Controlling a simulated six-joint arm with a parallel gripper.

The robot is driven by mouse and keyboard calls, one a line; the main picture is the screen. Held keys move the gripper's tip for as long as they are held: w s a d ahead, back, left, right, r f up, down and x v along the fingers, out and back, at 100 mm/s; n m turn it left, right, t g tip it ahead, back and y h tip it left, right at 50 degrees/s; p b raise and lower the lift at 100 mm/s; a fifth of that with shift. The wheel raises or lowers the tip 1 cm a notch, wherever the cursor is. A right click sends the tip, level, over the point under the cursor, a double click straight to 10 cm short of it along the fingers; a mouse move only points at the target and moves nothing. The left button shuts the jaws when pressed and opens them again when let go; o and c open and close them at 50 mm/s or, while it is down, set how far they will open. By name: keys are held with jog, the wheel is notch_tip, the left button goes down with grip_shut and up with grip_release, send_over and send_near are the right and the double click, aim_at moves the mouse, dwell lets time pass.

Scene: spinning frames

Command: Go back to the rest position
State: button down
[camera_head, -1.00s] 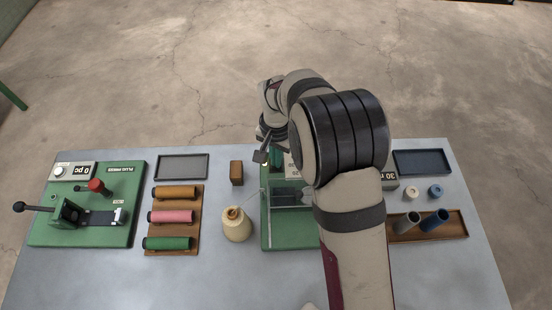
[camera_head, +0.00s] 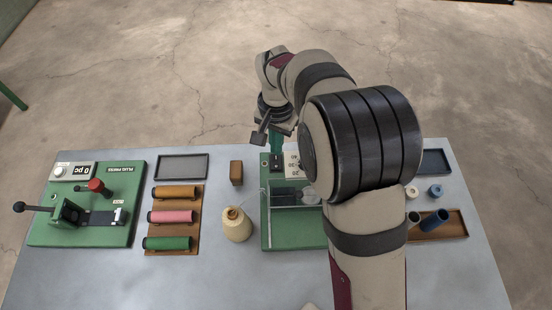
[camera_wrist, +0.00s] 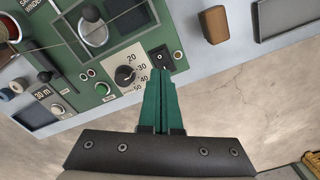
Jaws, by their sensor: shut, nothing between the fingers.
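My gripper (camera_wrist: 160,105) is shut and empty in the wrist view, its green fingers together. They lie in the picture over the edge of the green winder panel (camera_wrist: 112,100), just below the black rocker switch (camera_wrist: 160,58). I cannot tell whether they touch it. In the head view the green fingers (camera_head: 275,143) show beneath my wrist, at the far edge of the winder (camera_head: 290,233). My arm hides much of the winder's right side.
A green plug press (camera_head: 85,225), a rack with several coloured rolls (camera_head: 172,205), a yarn cone (camera_head: 237,225) and a brown block (camera_head: 236,172) stand to the left. A dark tray (camera_head: 182,167) lies behind. A wooden tray (camera_head: 455,222) with tubes is on the right.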

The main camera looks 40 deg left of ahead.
jog(key=shift+r, duration=0.25)
jog(key=w+d+r+m, duration=0.1)
jog(key=d+r+m, duration=0.1)
jog(key=d+r, duration=0.5)
jog(key=w+d+r+m, duration=0.1)
jog(key=d+r, duration=0.1)
jog(key=d, duration=0.8)
jog(key=s+d+r+m+y, duration=0.1)
jog(key=s+d+m, duration=0.4)
jog(key=s+d, duration=1)
jog(key=shift+d+r+m+y, duration=0.3)
jog(key=shift+d+r+y, duration=0.1)
jog(key=shift+d, duration=0.7)
